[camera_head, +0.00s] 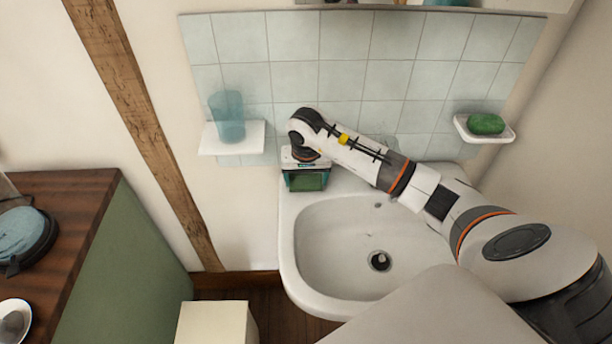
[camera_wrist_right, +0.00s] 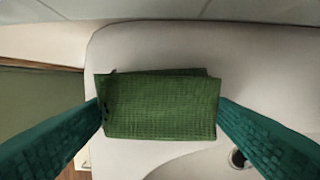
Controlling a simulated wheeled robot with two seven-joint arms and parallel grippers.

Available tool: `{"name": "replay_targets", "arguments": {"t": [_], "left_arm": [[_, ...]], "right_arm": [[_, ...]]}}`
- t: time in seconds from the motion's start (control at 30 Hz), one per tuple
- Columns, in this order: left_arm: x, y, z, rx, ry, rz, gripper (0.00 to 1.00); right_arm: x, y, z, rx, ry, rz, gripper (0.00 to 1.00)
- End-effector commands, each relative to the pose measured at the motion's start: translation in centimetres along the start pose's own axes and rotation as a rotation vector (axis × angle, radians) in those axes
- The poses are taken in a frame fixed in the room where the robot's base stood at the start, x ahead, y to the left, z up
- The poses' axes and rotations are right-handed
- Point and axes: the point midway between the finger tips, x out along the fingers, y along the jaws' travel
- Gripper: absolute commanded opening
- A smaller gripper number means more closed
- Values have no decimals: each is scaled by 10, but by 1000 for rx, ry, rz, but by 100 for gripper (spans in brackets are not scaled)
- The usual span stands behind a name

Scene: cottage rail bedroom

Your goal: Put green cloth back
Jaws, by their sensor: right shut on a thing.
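The green cloth (camera_wrist_right: 160,105) is a folded, textured rectangle. My right gripper (camera_wrist_right: 160,110) is shut on it, with one teal finger at each side edge. In the head view the cloth (camera_head: 309,183) shows below my right gripper (camera_head: 306,181), over the back left corner of the white sink (camera_head: 290,243). I cannot tell whether the cloth touches the sink rim. My left gripper is not in view.
A shelf (camera_head: 252,139) at the left of the tiles holds a blue tumbler (camera_head: 228,115). A dish (camera_head: 467,131) at the right holds a green soap (camera_head: 486,123). A wooden-topped cabinet (camera_head: 85,200) stands left; the sink bowl is empty.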

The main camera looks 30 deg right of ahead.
Motion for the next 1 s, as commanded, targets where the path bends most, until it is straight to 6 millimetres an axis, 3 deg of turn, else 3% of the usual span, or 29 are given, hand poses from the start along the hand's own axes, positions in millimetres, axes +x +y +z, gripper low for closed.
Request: {"name": "replay_targets", "arguments": {"t": [0.17, 0.2, 0.33, 0.73, 1.0], "left_arm": [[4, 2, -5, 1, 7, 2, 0], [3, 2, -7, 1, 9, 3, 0], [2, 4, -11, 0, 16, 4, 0], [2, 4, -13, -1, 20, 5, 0], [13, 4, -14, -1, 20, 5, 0]], "right_arm": [[3, 0, 0, -1, 0, -1, 59], [3, 0, -1, -1, 0, -1, 81], [2, 0, -1, -1, 0, -1, 99], [-7, 0, 1, -1, -2, 0, 99], [-61, 0, 2, -2, -7, 1, 99]]}}
